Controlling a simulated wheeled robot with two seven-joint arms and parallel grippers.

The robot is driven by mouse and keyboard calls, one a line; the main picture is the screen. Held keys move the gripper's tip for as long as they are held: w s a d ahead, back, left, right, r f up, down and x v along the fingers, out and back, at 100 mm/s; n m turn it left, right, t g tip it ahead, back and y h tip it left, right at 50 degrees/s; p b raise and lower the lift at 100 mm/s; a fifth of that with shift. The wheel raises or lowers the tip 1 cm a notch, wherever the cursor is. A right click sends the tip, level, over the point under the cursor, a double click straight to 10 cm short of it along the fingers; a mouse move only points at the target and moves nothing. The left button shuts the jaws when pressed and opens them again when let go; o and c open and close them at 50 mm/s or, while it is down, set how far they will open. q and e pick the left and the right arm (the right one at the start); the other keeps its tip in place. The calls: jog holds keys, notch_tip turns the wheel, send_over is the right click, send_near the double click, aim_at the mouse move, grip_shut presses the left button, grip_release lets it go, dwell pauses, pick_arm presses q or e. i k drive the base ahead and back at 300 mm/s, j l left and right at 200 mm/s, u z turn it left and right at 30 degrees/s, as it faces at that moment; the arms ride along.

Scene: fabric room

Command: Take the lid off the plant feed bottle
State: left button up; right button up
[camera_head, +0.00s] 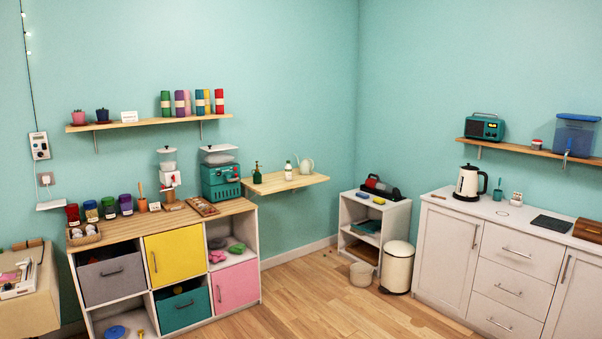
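A small white bottle (288,171) with a dark cap and a label stands upright on the low wooden wall shelf (310,182) in the middle of the view. It looks like the plant feed bottle, but its label is too small to read. A dark green spray bottle (257,174) stands to its left. A pale watering can (305,166) stands close to its right. Neither of my grippers shows in this view.
A cube cabinet (138,231) with appliances and jars on top stands left of the low shelf. A small white shelf unit (346,214), a bin (397,270) and a long white counter (510,222) stand to the right. The wooden floor (325,300) in front is clear.

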aim_at(288, 168)
jog(key=i+z, duration=0.3)
jog(key=i, duration=1.45)
jog(key=i+l, duration=0.1)
jog(key=i, duration=2.85)
jog(key=j+u, duration=0.05)
jog(key=j, duration=0.1)
